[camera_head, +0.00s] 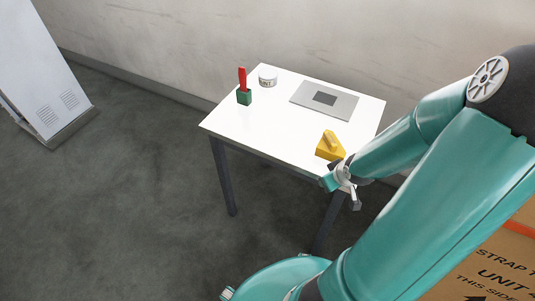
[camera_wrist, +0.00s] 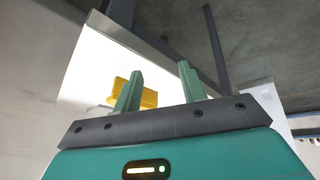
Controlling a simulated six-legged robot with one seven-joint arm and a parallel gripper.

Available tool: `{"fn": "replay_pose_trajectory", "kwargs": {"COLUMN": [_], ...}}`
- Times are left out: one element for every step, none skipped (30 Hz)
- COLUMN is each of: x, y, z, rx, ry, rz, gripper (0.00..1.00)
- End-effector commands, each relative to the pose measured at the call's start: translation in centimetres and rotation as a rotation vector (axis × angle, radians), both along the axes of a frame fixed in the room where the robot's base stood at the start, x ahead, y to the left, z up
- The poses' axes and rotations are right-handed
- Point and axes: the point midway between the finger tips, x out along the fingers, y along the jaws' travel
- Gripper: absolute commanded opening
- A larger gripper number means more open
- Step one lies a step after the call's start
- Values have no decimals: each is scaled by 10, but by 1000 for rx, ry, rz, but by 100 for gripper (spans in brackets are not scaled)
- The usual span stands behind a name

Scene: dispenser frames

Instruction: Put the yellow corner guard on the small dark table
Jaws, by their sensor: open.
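The yellow corner guard (camera_head: 328,151) is a wedge-like block with a raised part on top. It sits on the white tabletop near the front right edge. In the wrist view the yellow corner guard (camera_wrist: 149,97) shows beyond my left finger, which hides part of it. My gripper (camera_head: 350,190) is close to the guard, at the table's front right edge. In the wrist view my gripper (camera_wrist: 160,70) has its two green fingers spread apart, with nothing held between them. I cannot make out a small dark table in either view.
The white-topped table (camera_head: 225,122) has dark legs. On it are a green block with a red upright piece (camera_head: 244,96), a white tub (camera_head: 267,76) and a grey plate (camera_head: 310,101). A cardboard box (camera_head: 510,262) stands at lower right, a white cabinet (camera_head: 40,75) at left. The left floor is clear.

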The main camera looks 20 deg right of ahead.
Motion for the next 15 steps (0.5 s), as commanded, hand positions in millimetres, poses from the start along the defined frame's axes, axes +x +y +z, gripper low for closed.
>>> {"fn": "replay_pose_trajectory", "kwargs": {"x": [3,3,5,5,6,8,9,11,13,14,15,17,18,18,19], "y": [3,4,6,8,10,14,17,20,25,30,35,42,48,54,63], "z": [9,15,22,29,36,46,54,62,73,82,91,103,113,122,134], "rx": [-37,-55,-78,-95,-112,-132,-148,-162,-178,-189,-199,-210,-216,-220,-223], "ry": [37,59,84,102,116,132,141,149,155,158,160,157,154,150,141], "rz": [6,4,-1,-8,-13,-21,-29,-36,-48,-56,-63,-74,-82,-91,-99], "gripper": [41,41,41,41,41,41,41,41,41,41,41,41,41,41,41]}}
